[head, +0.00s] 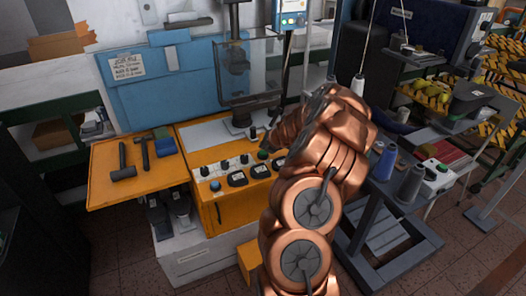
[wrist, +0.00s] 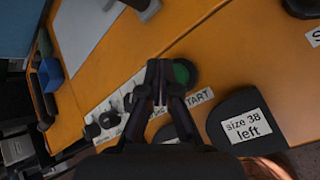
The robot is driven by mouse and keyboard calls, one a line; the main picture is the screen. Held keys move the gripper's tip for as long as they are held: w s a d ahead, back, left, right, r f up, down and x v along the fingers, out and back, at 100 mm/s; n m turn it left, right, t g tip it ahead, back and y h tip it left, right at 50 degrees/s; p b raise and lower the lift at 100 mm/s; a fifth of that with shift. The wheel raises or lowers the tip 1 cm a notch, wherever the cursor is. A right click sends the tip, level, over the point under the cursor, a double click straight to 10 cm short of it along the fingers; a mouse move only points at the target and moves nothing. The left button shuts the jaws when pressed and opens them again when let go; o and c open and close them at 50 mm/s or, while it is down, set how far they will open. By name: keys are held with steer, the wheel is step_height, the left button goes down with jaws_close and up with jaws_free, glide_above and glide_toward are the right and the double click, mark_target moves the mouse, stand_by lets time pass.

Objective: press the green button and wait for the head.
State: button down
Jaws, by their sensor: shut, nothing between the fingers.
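The green button (wrist: 182,74) is round and sits on the orange machine top, beside a white START label (wrist: 198,98). It also shows small in the head view (head: 262,155). My gripper (wrist: 160,68) is shut and empty, with its fingertips over the left edge of the button in the wrist view. I cannot tell whether they touch it. In the head view my copper arm reaches in from the front and hides part of the panel. The machine's dark head (head: 237,62) stands upright behind a clear guard (head: 262,72).
Black knobs (head: 204,171) and a blue button (head: 215,186) line the orange panel. A dark piece labelled "size 38 left" (wrist: 248,125) lies right of the button. Hammers (head: 122,160) lie on the left shelf. A cart with thread spools (head: 411,183) stands at right.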

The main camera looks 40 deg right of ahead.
mark_target(264, 153)
step_height(264, 153, up, 5)
steer(key=p, duration=0.6)
stand_by(0.3)
stand_by(0.7)
